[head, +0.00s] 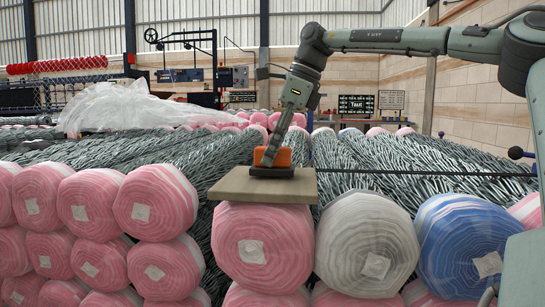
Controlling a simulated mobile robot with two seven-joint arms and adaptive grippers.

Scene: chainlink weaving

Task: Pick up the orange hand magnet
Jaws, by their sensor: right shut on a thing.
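The orange hand magnet (272,162) has an orange top and a dark base. It sits on a flat tan board (240,188), which lies on top of a pink wrapped roll (262,247). My right gripper (277,150) reaches down from above and is shut on the magnet. The fingertips are small and partly hidden against the orange part. The magnet's dark base appears to rest on the board. My left gripper is not in view.
Wrapped rolls in pink, white (365,240) and blue (468,250) line the front. Heaps of grey chainlink mesh (420,165) lie behind them. A dark bar (420,173) runs rightward behind the magnet. Clear plastic sheeting (125,108) lies at the back left.

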